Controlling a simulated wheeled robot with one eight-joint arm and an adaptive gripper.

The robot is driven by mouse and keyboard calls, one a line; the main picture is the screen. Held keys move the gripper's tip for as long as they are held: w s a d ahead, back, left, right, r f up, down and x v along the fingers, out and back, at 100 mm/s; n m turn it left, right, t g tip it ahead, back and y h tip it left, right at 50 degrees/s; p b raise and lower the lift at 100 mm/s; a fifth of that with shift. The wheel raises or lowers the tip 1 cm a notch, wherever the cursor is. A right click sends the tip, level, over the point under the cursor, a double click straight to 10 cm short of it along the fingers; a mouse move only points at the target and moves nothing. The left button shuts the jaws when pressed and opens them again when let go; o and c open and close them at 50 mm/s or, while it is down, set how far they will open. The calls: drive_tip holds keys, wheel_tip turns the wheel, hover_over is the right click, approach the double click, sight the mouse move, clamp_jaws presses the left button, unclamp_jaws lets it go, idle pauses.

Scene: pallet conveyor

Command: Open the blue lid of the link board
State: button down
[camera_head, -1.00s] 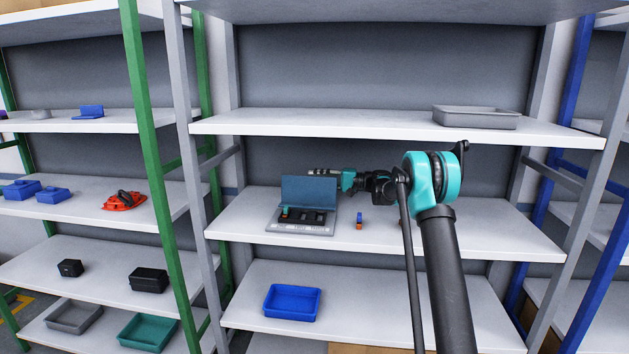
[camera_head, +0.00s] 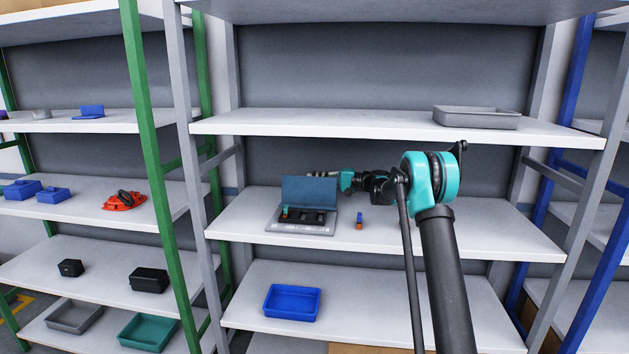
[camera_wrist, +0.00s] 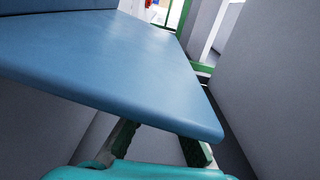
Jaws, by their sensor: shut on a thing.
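The link board (camera_head: 300,229) lies on the middle shelf in the head view, a grey base with dark compartments and a small green and orange piece at its left. Its blue lid (camera_head: 308,190) stands raised at the back edge, close to upright. My gripper (camera_head: 322,174) is at the lid's upper edge, reaching in from the right, its tips partly hidden. In the wrist view the lid (camera_wrist: 125,70) fills much of the picture. My gripper (camera_wrist: 160,146) is shut on the lid there, its green fingers partly covered by the panel.
A small blue and orange piece (camera_head: 359,221) stands on the shelf (camera_head: 440,235) right of the board. A grey tray (camera_head: 475,117) sits on the shelf above, a blue tray (camera_head: 292,302) on the one below. The shelf's right part is clear.

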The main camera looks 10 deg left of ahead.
drive_tip(key=shift+s+r+n, duration=0.6)
drive_tip(key=shift+s+r, duration=0.25)
drive_tip(key=shift+s, duration=0.15)
drive_tip(key=c, duration=1.6)
unclamp_jaws()
drive_tip(key=shift+d, duration=0.1)
drive_tip(key=d, duration=1.2)
drive_tip(key=shift+s, duration=0.2)
